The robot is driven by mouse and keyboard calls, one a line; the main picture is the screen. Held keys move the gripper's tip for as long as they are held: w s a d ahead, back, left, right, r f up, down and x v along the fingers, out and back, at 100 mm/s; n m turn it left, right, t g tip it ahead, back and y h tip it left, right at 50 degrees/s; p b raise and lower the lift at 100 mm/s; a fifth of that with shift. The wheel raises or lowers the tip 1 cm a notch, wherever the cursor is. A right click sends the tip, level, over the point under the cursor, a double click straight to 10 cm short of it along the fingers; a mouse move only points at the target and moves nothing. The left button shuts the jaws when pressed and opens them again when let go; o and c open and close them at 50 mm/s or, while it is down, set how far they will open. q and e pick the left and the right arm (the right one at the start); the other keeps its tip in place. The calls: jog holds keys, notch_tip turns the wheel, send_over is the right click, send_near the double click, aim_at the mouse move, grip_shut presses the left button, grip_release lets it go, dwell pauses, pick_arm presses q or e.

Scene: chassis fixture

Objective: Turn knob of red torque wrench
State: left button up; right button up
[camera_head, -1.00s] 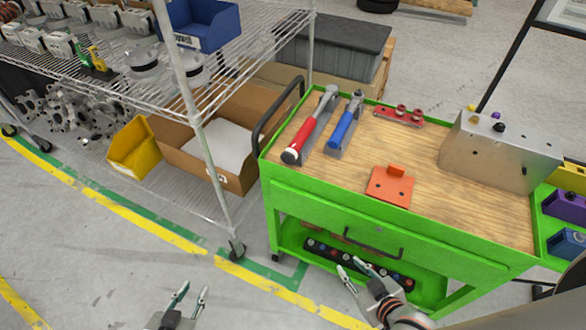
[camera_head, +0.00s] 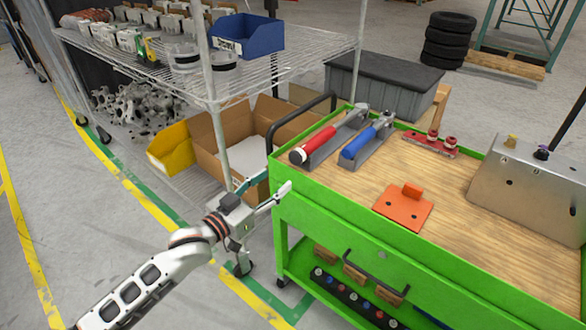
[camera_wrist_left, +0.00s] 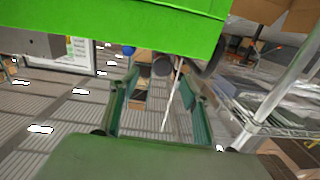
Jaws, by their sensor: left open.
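The red torque wrench (camera_head: 328,139) lies in a grey holder at the cart top's left end. My left gripper (camera_head: 273,186) is open and empty, below and left of the knob, outside the cart's front left corner.
The green cart (camera_head: 400,262) has a black handle (camera_head: 290,122) at its left end. A wire shelf (camera_head: 262,82) with a blue bin (camera_head: 247,34) and a cardboard box (camera_head: 236,140) stand left. An orange block (camera_head: 404,207) and metal box (camera_head: 530,188) sit on the cart.

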aim_at(294, 159)
pick_arm(q)
jog(key=shift+h, duration=0.4)
jog(key=x, duration=0.3)
jog(key=b+x, duration=0.1)
jog(key=x, duration=0.2)
jog(key=a+b+x, duration=0.1)
jog(key=x, duration=0.1)
jog(key=shift+w+d+r, duration=0.25)
jog(key=shift+w+r, duration=0.05)
jog(key=shift+w, duration=0.35)
jog(key=shift+w+d+r, duration=0.15)
jog(key=shift+w+d, duration=0.2)
jog(key=shift+w, duration=0.1)
pick_arm(e)
jog(key=shift+a+f, duration=0.15)
jog(key=shift+f, duration=0.65)
pick_arm(q)
jog(key=c, duration=1)
jog(key=shift+c, duration=0.6)
pick_arm(e)
jog(key=shift+s+f, duration=0.15)
jog(key=shift+s, duration=0.05)
